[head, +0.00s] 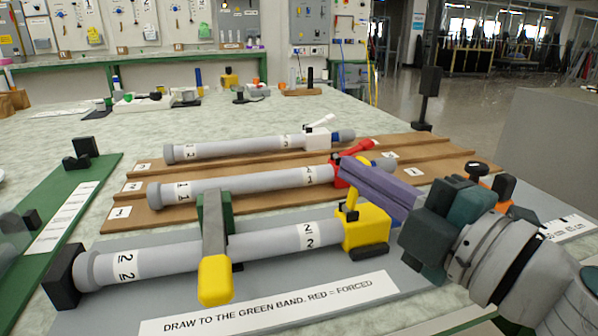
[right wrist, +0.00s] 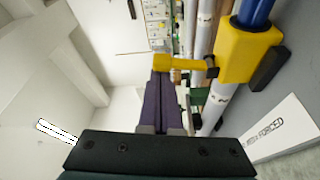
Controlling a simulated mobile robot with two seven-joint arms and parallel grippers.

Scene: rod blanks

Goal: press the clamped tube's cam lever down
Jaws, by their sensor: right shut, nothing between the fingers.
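The clamped grey tube (head: 185,258) lies at the front in a black end block and a green clamp (head: 226,215) with a yellow-tipped handle. A yellow collar (head: 366,228) sits at its right end. The yellow cam lever (head: 352,198) stands up from the collar. In the right wrist view the collar (right wrist: 245,52) is at upper right, and the lever (right wrist: 185,62) reaches left across the fingertips. My right gripper (head: 350,170) is shut and empty, its purple fingers close to the raised lever. I cannot tell whether they touch. My left gripper is not in view.
Two more grey tubes lie behind on a brown grooved board (head: 125,212), one with a red lever (head: 356,150), one with a white lever (head: 320,121). A green board (head: 65,215) is at left. A printed strip (head: 270,305) lies in front.

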